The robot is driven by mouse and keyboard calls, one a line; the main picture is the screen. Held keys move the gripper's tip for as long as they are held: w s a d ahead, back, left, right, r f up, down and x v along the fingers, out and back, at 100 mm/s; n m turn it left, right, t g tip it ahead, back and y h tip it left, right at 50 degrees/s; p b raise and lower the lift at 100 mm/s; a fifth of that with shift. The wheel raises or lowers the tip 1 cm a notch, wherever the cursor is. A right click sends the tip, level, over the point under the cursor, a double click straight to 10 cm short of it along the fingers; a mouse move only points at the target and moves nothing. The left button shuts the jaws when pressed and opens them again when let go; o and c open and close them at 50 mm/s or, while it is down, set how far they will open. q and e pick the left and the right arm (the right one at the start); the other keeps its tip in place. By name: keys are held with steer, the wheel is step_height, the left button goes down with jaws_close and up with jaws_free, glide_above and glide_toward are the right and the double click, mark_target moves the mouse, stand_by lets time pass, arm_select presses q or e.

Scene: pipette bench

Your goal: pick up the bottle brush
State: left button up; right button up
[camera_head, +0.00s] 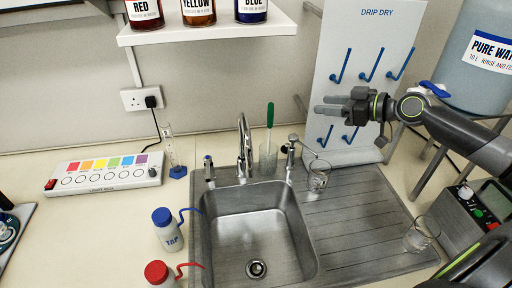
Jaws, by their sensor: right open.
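The bottle brush (270,116) stands upright behind the sink, next to the tap, with its green handle pointing up. Its lower end is in a clear holder (268,157), and the bristles are hard to make out. My right gripper (322,105) is open and empty, with its fingers pointing left. In the picture it is to the right of the brush handle, in front of the drip-dry board, and apart from the brush. My left gripper does not show.
The tap (244,145) is just left of the brush, and a second spout (292,150) is to its right. The drip-dry board (341,70) with blue pegs is behind my gripper. A shelf (210,30) with bottles hangs above. Glasses (421,234) stand on the drainer.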

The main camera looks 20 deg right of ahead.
steer(key=f, duration=0.2)
steer(key=b, duration=0.7)
glide_toward(269, 128)
steer(key=p+x, duration=0.2)
steer(key=x, duration=0.1)
steer(key=r+p+x, duration=0.1)
steer(key=p+x, duration=0.2)
steer(key=w+p+x, duration=0.1)
steer(key=p+x, duration=0.2)
steer(key=shift+w+d+r, duration=0.15)
steer(key=shift+r, duration=0.2)
steer(key=shift+w+f, duration=0.15)
steer(key=shift+w, duration=0.05)
